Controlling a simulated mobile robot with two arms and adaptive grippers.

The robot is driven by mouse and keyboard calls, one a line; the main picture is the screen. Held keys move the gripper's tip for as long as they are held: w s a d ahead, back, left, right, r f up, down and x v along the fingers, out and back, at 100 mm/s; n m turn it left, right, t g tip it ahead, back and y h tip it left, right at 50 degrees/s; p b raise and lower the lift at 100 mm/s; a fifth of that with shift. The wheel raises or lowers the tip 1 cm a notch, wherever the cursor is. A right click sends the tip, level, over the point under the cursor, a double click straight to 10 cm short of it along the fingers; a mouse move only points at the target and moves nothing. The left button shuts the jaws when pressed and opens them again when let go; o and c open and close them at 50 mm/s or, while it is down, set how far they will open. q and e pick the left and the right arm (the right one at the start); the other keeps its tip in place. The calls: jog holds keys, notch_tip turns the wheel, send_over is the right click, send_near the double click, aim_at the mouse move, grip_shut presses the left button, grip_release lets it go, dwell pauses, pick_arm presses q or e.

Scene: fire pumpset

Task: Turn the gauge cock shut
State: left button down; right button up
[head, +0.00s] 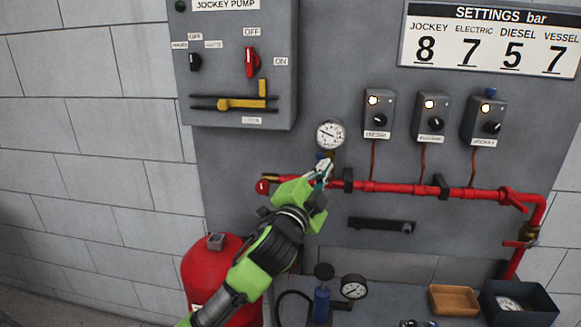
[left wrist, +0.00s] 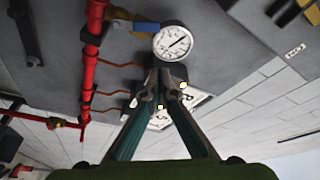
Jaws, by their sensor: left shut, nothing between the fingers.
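The white round pressure gauge (head: 330,134) stands above the red pipe; it also shows in the left wrist view (left wrist: 173,43). Below it is the gauge cock, with a blue lever (left wrist: 135,26) and brass body (left wrist: 118,13). In the wrist view the lever lies roughly crosswise to the red pipe, towards the gauge. In the head view my gripper mostly hides the cock; a bit of blue (head: 320,156) shows. My left gripper (head: 325,168) is shut and empty, its tips just in front of the cock. I cannot tell whether they touch it. My right gripper is not in view.
The red pipe (head: 400,188) runs along the grey panel, with several thin copper lines up to the switch boxes (head: 430,118). The jockey pump box (head: 235,65) is upper left. A bench below holds a hand pump (head: 321,300), a wooden tray (head: 455,300) and a dark bin (head: 518,304).

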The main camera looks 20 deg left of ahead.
pick_arm(q)
jog(key=w+d+m+p, duration=0.2)
jog(key=w+p, duration=0.1)
jog(key=w, duration=0.6)
jog(key=shift+h, duration=0.4)
jog(key=a, duration=0.1)
jog(key=a+f, duration=0.1)
jog(key=a+f+p, duration=0.1)
jog(key=shift+s+a+f, duration=0.1)
jog(key=shift+s+a, duration=0.3)
jog(key=shift+a, duration=0.1)
